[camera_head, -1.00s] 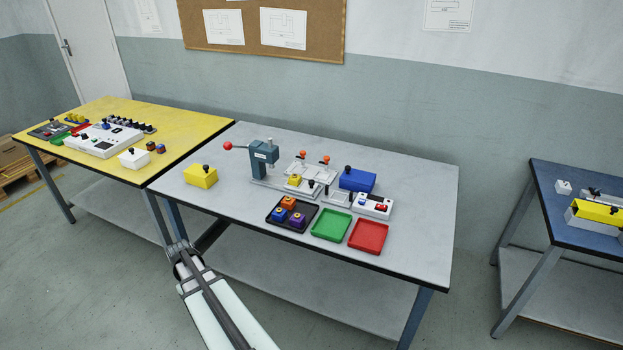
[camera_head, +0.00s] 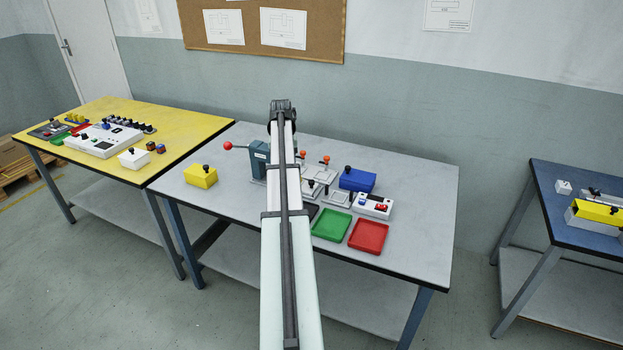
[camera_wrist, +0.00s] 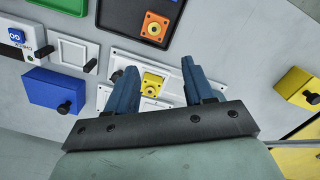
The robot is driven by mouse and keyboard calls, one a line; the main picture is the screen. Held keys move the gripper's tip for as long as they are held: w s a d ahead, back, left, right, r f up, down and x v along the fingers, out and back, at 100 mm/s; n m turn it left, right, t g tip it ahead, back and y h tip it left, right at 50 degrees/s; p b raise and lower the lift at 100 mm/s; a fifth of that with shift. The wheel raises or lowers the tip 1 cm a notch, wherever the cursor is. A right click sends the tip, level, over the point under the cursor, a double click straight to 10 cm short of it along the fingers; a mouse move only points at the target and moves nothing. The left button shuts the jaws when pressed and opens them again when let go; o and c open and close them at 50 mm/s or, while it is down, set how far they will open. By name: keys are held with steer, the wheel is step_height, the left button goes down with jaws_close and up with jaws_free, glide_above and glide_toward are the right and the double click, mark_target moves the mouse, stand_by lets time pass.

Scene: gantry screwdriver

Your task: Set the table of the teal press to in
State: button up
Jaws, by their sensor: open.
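The teal press (camera_head: 259,158) stands on the grey table in the head view, with a red-ball lever (camera_head: 228,146) pointing left. My arm covers its right side and the near part of its base. In the wrist view a yellow part (camera_wrist: 154,81) sits on a pale plate (camera_wrist: 127,57) between and beyond my fingers. I cannot tell how far in the press's table stands. My gripper (camera_wrist: 158,66) has its two blue fingers apart with nothing between the tips. In the head view my arm's end is raised over the press area, and the fingers are hidden.
A pale fixture with orange-topped clamps (camera_head: 326,160) stands right of my arm. Further right are a blue box (camera_head: 357,179) and a white switch box (camera_head: 374,206). Green (camera_head: 332,225) and red (camera_head: 368,236) trays lie in front. A yellow box (camera_head: 200,177) stands at the left.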

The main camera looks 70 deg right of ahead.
mark_target(311, 181)
steer(key=s+d+r+m, duration=0.35)
steer(key=s+d, duration=0.25)
steer(key=d, duration=0.4)
steer(key=f, duration=1.3)
steer(key=shift+s+a+f, duration=0.1)
steer(key=shift+a+f, duration=0.05)
steer(key=shift+a, duration=0.1)
steer(key=shift+c, duration=0.3)
jaws_close()
